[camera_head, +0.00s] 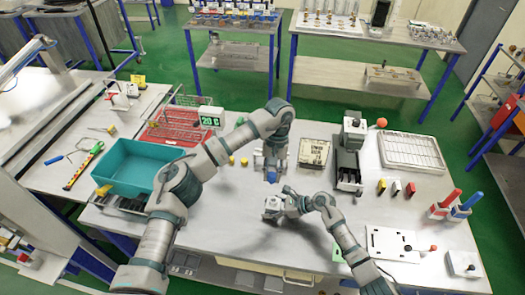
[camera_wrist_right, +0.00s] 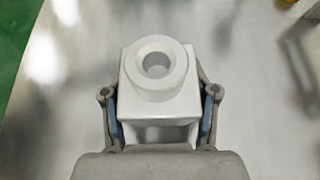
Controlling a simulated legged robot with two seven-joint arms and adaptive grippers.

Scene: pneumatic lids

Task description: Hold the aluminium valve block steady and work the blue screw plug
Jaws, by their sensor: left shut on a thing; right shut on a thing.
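The aluminium valve block (camera_head: 271,204) is near the front middle of the table. In the right wrist view the pale block (camera_wrist_right: 153,110) has a round raised port on its upper face, with an open hole and no plug in it. My right gripper (camera_head: 279,208) is shut on the block; its fingers press the two sides. My left gripper (camera_head: 271,168) points down just behind the block, shut on the blue screw plug (camera_head: 271,177), which is small and partly hidden by the fingers. The plug appears apart from the block.
A teal bin (camera_head: 137,167) and a red wire rack (camera_head: 178,134) stand to the left. A labelled box (camera_head: 314,153), a grey machine (camera_head: 347,160) and a white tray (camera_head: 411,152) stand to the right. Small yellow pieces lie left of my left gripper.

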